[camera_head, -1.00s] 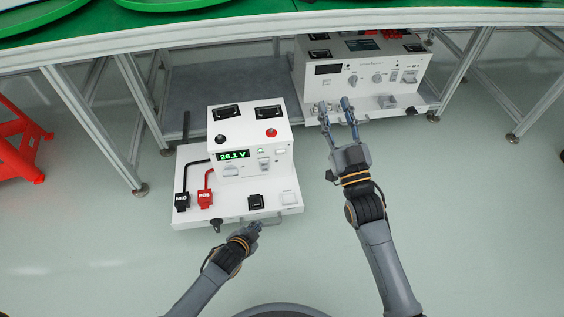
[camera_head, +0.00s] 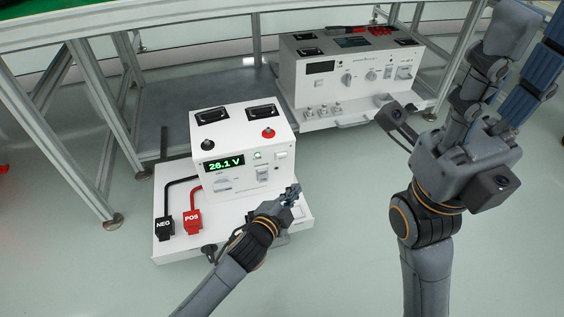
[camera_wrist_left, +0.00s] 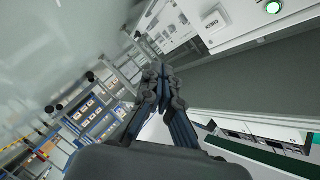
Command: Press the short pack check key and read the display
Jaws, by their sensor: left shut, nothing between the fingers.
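The near white tester (camera_head: 235,150) has a lit display (camera_head: 224,163) reading 26.1 V in green. A pale square key (camera_head: 281,155) sits on its front face beside a small green lamp (camera_head: 257,156). In the left wrist view a pale square key (camera_wrist_left: 211,22) and a lit green lamp (camera_wrist_left: 273,7) show at the top. My left gripper (camera_head: 293,193) is shut and empty, in front of the tester's right side and apart from that key. Its closed fingertips (camera_wrist_left: 155,72) also show in the wrist view. My right gripper (camera_head: 525,55) is raised at the right, fingers apart and empty.
Black NEG (camera_head: 164,229) and red POS (camera_head: 192,222) plugs stand on the tester's base at left. A second white unit (camera_head: 345,75) with a dark display stands behind, under the bench frame. Open floor lies in front.

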